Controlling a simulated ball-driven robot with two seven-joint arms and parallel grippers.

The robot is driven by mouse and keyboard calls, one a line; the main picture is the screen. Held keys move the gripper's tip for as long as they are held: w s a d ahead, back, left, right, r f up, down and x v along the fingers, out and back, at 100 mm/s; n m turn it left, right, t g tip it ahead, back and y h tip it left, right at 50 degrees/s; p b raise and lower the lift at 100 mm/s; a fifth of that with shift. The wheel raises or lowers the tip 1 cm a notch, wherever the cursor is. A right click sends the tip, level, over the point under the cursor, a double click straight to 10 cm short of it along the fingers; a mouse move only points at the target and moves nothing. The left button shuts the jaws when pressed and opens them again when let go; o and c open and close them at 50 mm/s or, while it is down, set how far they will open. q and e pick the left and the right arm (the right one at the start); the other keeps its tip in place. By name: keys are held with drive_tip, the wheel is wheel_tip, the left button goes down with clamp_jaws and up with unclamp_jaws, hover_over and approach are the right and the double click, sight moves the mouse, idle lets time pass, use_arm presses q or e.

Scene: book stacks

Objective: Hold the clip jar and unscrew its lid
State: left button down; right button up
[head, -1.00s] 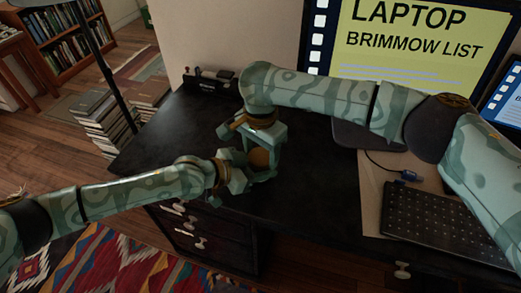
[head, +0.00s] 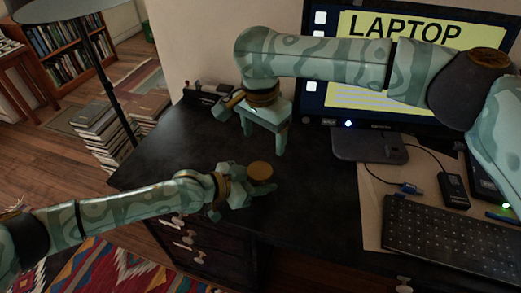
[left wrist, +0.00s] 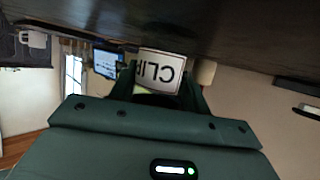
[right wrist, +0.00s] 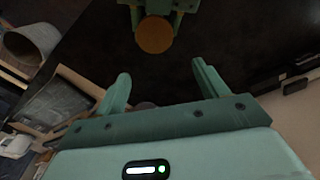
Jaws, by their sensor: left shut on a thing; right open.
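The clip jar (left wrist: 160,68) has a white label with dark letters, upside down in the left wrist view. My left gripper (head: 246,186) is shut on it, above the dark desk. The jar's round orange-brown lid (head: 261,171) shows on top in the head view. The lid also shows in the right wrist view (right wrist: 154,35), between the left fingers. My right gripper (head: 264,138) is open and empty, behind the jar and apart from the lid. Its two fingers (right wrist: 160,85) are spread with a gap between them. Most of the jar's body is hidden by the left gripper in the head view.
The black desk (head: 320,200) is clear around the jar. A small dark organizer (head: 208,93) stands at the back left. Books are stacked on the floor.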

sight(260, 170)
drive_tip(key=shift+s+a+f+g+y, duration=0.15)
drive_tip(key=shift+s+a+f+g, duration=0.05)
drive_tip(key=shift+s+f, duration=0.2)
drive_tip(key=shift+s+a+f+g+y, duration=0.15)
drive_tip(key=shift+s+f+g, duration=0.05)
drive_tip(key=shift+s+f, duration=0.15)
wheel_tip(260, 170, down, 7)
drive_tip(key=shift+f, duration=0.1)
drive_tip(key=c, duration=1)
drive_tip(key=o, duration=1.1)
drive_tip(key=shift+r, duration=2.35)
use_arm(q)
drive_tip(key=c, duration=0.6)
unclamp_jaws()
